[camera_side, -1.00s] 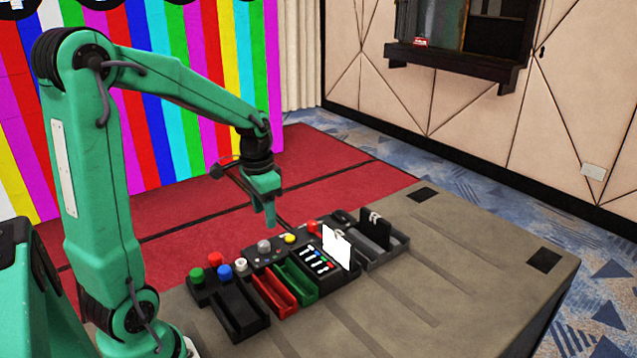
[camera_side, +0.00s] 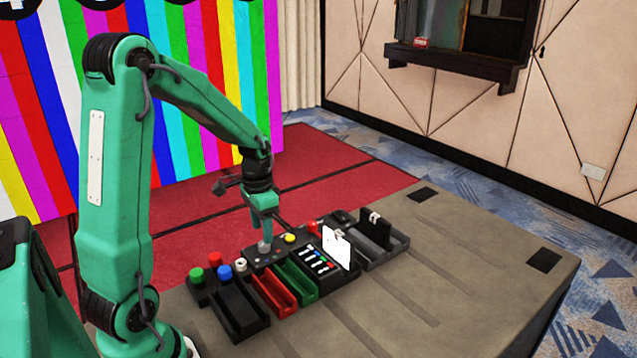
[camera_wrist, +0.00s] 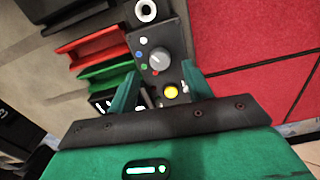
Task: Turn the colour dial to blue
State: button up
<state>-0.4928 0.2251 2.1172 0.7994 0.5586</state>
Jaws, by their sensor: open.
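The colour dial is a round grey knob (camera_side: 264,249) on a dark control box in the side view. In the wrist view the knob (camera_wrist: 160,59) has small coloured dots beside it, among them white, green, blue and red. I cannot tell which dot it points at. My gripper (camera_side: 265,236) points down just above the knob in the side view, its tips very close to it. In the wrist view my gripper (camera_wrist: 160,83) is open, with its fingers apart and nothing between them, and the knob shows a little beyond the fingertips. I cannot tell whether they touch.
A yellow button (camera_side: 290,238) sits right of the dial. Green (camera_side: 196,274), red (camera_side: 215,259) and blue (camera_side: 225,272) buttons stand to the left. Black, red and green trays lie in front, with an upright white card (camera_side: 337,247) to the right. The table's front right is clear.

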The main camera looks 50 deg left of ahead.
aim_at(263, 244)
jog(key=shift+f, duration=2.1)
jog(key=shift+c, duration=0.2)
jog(key=c, duration=0.9)
